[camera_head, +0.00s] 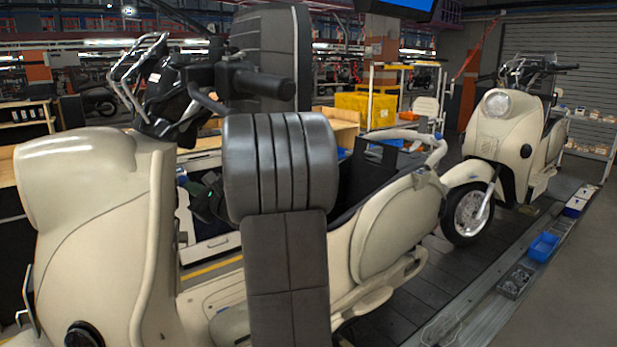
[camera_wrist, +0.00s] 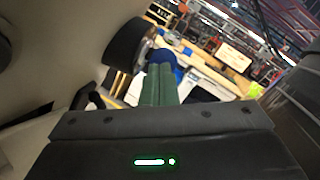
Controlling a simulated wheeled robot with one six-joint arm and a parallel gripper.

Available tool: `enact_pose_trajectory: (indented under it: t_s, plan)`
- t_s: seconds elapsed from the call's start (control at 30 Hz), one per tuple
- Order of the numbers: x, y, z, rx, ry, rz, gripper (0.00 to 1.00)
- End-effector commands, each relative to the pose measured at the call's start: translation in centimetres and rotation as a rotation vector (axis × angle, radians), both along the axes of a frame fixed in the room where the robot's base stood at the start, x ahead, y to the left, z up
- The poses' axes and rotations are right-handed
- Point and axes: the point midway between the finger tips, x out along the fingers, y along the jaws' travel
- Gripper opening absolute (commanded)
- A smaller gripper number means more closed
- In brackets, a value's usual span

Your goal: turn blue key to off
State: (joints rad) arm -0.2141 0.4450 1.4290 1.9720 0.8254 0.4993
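The blue key (camera_wrist: 162,57) shows in the wrist view as a rounded blue shape at the tips of my gripper's green fingers, beside a dark round part of the scooter. In the head view only a small blue bit of the key (camera_head: 182,180) shows by the inner side of the near cream scooter's front panel (camera_head: 85,230). My gripper (camera_wrist: 161,72) has its fingers close together, and they appear shut on the key; the contact is partly hidden. In the head view my gripper (camera_head: 200,197) is dark and mostly behind my arm. The key's turn angle cannot be read.
The near scooter's handlebar (camera_head: 262,84) and front panel stand close around my arm. A second cream scooter (camera_head: 498,130) stands farther along the conveyor (camera_head: 425,290). A workbench and a yellow bin (camera_head: 365,108) are behind. Blue bins (camera_head: 543,246) line the conveyor's right edge.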

Motion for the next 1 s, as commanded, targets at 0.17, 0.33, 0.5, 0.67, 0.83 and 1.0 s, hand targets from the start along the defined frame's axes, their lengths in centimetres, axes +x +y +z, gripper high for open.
enact_pose_trajectory:
  t_s: [0.17, 0.33, 0.5, 0.67, 0.83, 1.0]
  plan:
    - [0.06, 0.04, -0.04, 0.000, 0.000, 0.000, 0.00]
    - [0.17, 0.13, -0.08, 0.000, 0.000, 0.000, 0.00]
    - [0.27, 0.22, -0.12, 0.000, 0.000, 0.000, 0.00]
    - [0.37, 0.30, -0.17, 0.000, 0.000, 0.000, 0.00]
    - [0.47, 0.38, -0.21, 0.000, 0.000, 0.000, 0.00]
    - [0.56, 0.48, -0.25, 0.000, 0.000, 0.000, 0.00]
